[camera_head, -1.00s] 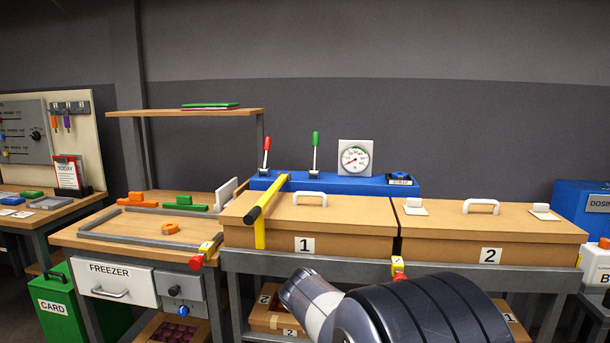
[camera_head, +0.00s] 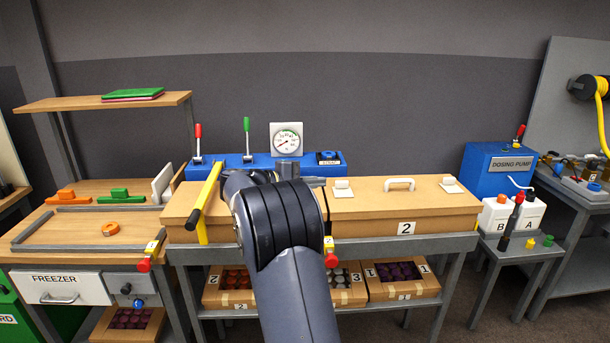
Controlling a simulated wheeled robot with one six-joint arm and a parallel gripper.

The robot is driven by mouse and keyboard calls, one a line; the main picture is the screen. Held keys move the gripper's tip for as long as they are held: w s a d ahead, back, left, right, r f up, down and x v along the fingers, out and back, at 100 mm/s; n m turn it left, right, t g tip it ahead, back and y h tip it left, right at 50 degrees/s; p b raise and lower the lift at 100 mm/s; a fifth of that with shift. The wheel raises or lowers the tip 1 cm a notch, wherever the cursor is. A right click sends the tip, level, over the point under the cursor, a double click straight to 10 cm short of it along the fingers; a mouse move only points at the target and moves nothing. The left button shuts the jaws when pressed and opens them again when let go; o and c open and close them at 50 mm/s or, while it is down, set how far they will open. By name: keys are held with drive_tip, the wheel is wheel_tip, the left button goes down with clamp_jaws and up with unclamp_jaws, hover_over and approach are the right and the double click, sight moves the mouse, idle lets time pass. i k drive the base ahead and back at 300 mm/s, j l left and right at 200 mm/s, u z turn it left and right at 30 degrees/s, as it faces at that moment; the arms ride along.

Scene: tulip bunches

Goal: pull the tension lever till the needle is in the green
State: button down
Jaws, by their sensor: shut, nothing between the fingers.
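A blue machine (camera_head: 227,160) at the back carries a red-knobbed lever (camera_head: 198,142) and a green-knobbed lever (camera_head: 246,137), both standing roughly upright. Which one is the tension lever is not readable. A white square dial (camera_head: 287,139) stands to their right. Its green band is near the top, and its red needle appears to point to the lower left, outside the green. My gripper (camera_head: 290,170) is shut and empty, in front of the dial and to the right of both levers, touching neither. My arm partly hides it, the machine's front and the left box.
A yellow bar (camera_head: 206,192) slants up over the left end of the cardboard boxes (camera_head: 400,209). A blue strap button unit (camera_head: 328,158) sits right of the dial. A freezer bench (camera_head: 90,235) is at left. A dosing pump (camera_head: 500,168) stands at right.

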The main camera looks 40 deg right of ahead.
sight(246, 121)
drive_tip(key=i+l, duration=0.1)
drive_tip(key=i, duration=0.4)
drive_tip(key=i+l+u, duration=0.1)
drive_tip(key=i, duration=0.4)
drive_tip(key=i+l, duration=0.1)
drive_tip(key=i, duration=0.4)
drive_tip(key=i+l+u, duration=0.15)
drive_tip(key=i, duration=0.3)
